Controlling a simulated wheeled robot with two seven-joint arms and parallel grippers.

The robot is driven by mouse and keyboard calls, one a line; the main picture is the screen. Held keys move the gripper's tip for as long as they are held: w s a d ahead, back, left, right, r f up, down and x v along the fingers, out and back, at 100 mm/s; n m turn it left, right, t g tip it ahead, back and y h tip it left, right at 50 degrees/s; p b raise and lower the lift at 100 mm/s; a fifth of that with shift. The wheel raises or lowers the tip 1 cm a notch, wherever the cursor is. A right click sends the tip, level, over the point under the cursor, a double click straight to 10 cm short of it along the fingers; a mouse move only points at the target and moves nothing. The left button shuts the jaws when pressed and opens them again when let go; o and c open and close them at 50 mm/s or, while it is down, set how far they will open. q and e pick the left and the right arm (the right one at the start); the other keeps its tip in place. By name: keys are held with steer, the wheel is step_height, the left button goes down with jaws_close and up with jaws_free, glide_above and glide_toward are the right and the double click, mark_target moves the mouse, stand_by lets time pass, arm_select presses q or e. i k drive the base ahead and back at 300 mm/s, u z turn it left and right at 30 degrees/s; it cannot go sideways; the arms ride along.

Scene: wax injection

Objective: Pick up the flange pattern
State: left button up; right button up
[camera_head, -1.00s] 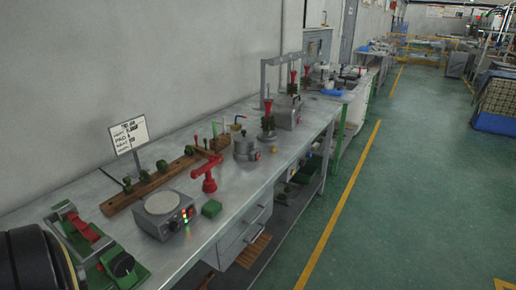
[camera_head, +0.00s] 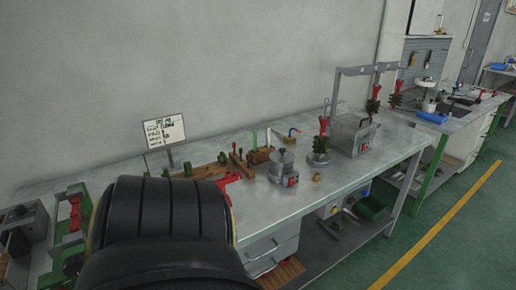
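A wooden strip (camera_head: 207,172) on the bench carries several small round dark green parts, one of them a green disc (camera_head: 188,169). The flange pattern may be among these, but they are too small to tell which. My black arm link (camera_head: 165,215) fills the lower left and hides the near end of the strip, the hot plate and the green block. Neither of my grippers is in view.
A sign (camera_head: 164,131) stands behind the strip. A red fixture (camera_head: 229,181), a metal pot (camera_head: 281,167) and a metal box (camera_head: 352,136) under a grey frame stand along the bench (camera_head: 330,182). A green fixture (camera_head: 68,224) lies left. Floor is clear at right.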

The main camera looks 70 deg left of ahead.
mark_target(223, 157)
steer(key=i, duration=1.85)
steer(key=u, duration=3.45)
